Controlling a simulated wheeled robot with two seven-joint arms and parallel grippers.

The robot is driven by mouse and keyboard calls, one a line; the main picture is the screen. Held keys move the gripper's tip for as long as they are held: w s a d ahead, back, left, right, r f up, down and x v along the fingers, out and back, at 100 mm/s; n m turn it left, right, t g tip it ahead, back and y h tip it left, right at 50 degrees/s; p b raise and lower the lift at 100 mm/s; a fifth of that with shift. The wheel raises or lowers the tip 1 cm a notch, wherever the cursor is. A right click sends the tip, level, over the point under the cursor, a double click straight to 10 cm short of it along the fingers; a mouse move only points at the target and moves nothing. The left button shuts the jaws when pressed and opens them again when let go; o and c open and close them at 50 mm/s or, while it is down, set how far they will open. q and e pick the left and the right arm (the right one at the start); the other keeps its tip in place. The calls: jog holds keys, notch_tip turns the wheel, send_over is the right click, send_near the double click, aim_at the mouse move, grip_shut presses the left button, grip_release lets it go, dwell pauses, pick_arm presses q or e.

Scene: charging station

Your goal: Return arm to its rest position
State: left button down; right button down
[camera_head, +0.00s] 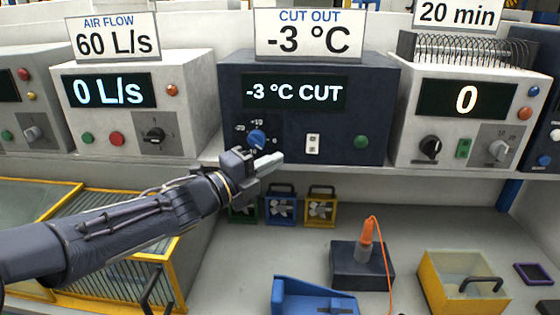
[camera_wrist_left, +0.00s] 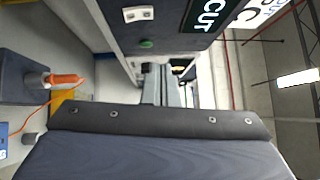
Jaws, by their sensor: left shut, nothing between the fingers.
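My left arm reaches in from the left in the head view. My left gripper (camera_head: 270,161) is shut and empty, in front of the lower part of the dark blue control box (camera_head: 310,75). Its fingers sit just below the blue dial (camera_head: 257,139); I cannot tell whether they touch the box. In the left wrist view the closed fingers (camera_wrist_left: 165,88) point away from the camera. The box's display (camera_head: 295,93) reads "-3 °C CUT", and the sign (camera_head: 308,34) above reads "CUT OUT -3 °C". My right gripper does not show.
An air flow box (camera_head: 185,75) stands left and a timer box (camera_head: 420,150) right. Below are a yellow-framed bin (camera_head: 185,225), small coloured crates (camera_head: 281,208), a dark block (camera_head: 362,272) with an orange-corded plug (camera_head: 366,233), a blue tray (camera_head: 300,290) and a yellow box (camera_head: 437,278).

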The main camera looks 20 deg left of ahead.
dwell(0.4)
pick_arm(q)
jog(key=s+a+f+n+g+y, duration=0.2)
jog(key=s+a+f+n+y, duration=0.3)
jog(key=n, duration=0.5)
jog(key=s+a+f+n+g+y, duration=0.2)
jog(key=s+f+n+y, duration=0.25)
jog(key=s+n, duration=0.35)
jog(key=s+d+f+n+g+h, duration=0.2)
jog(key=s+d+f+n+g, duration=0.1)
jog(key=s, duration=0.4)
jog(key=s+d+f+n+g+h, duration=0.2)
jog(key=s+d+f+n+g, duration=0.1)
jog(key=s+d+f+n, duration=0.2)
notch_tip(320, 180, down, 2)
jog(key=shift+s+d+f+g, duration=0.15)
jog(key=shift+s+g, duration=0.25)
jog(key=shift+s, duration=0.5)
